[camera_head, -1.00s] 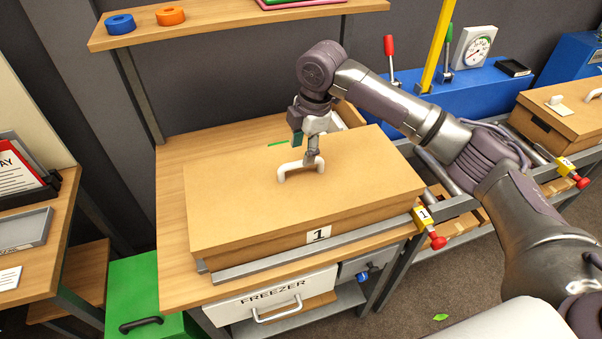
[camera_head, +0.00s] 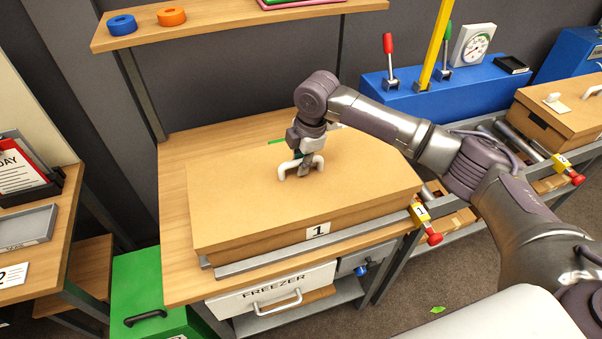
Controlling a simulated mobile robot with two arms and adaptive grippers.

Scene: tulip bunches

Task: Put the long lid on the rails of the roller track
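The long lid (camera_head: 240,195) is a flat brown cardboard-like panel with a white bar handle (camera_head: 284,171) on top. It sits on the box marked 1 on the wooden table. My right gripper (camera_head: 308,168) is down at the handle, with its fingers beside or around the bar. The frame does not show whether the fingers are closed on it. Grey metal rails (camera_head: 300,250) run along the front of the box. The roller track (camera_head: 505,140) shows to the right, partly behind my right arm. My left gripper is not in view.
A second box with a brown lid (camera_head: 570,115) stands on the track at right. A shelf (camera_head: 240,20) with tape rolls hangs above. A freezer drawer (camera_head: 270,290) is below.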

